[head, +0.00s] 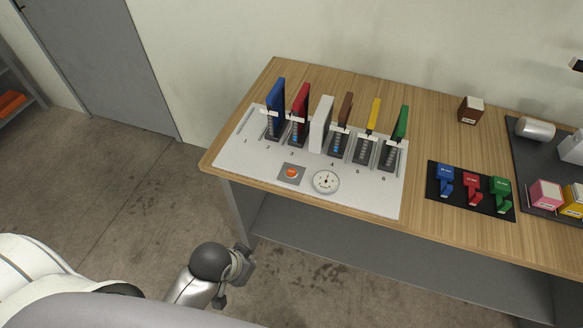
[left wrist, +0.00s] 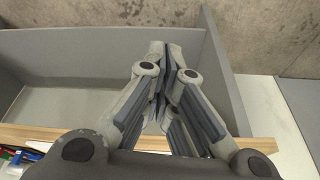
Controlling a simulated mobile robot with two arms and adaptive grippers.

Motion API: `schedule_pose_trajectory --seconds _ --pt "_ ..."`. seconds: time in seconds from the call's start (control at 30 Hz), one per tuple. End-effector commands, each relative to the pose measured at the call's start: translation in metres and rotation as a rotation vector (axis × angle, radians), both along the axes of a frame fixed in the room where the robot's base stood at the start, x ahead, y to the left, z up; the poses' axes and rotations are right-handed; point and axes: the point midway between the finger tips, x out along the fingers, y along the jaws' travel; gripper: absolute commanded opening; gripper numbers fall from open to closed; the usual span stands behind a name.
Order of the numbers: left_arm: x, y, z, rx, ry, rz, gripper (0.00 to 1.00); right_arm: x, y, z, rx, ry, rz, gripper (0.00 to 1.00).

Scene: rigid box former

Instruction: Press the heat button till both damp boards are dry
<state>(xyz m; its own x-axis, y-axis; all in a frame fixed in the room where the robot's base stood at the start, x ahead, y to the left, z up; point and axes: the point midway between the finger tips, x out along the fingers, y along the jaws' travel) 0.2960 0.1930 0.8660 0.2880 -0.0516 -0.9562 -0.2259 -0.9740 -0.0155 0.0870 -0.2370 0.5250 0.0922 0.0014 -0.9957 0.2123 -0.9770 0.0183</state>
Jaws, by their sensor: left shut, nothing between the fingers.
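A pale panel (head: 225,160) on the wooden table carries a row of upright boards in numbered dark holders. An orange button (head: 291,173) sits in a grey plate in front, beside a round dial (head: 326,182). My left gripper (head: 238,275) is shut and empty, apart from the button; it also shows in the left wrist view (left wrist: 168,70).
The table's front edge (head: 300,203) lies between my left gripper and the panel. To the right are a black mat (head: 459,201) with blue, red and green clips, a brown block (head: 470,110), and a dark tray (head: 540,165) with boxes. A grey lower shelf (head: 340,245) is below.

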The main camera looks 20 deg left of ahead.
Motion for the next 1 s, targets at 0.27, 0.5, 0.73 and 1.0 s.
schedule_pose_trajectory --seconds 0.27,0.5,0.73,1.0 --pt "0.060 -0.071 0.086 -0.093 -0.189 -0.490 0.00 0.000 0.000 0.012 0.000 0.000 0.000 0.35" --pt "0.105 -0.116 0.095 -0.128 -0.322 -0.900 0.00 0.000 0.000 0.012 0.000 0.000 0.000 0.35" --pt "0.150 -0.122 0.100 -0.118 -0.422 -1.176 0.00 0.000 0.001 0.012 0.001 0.000 0.001 0.35" --pt "0.218 -0.089 0.117 -0.052 -0.536 -1.361 0.00 -0.001 0.002 0.012 0.002 0.000 0.001 0.35"
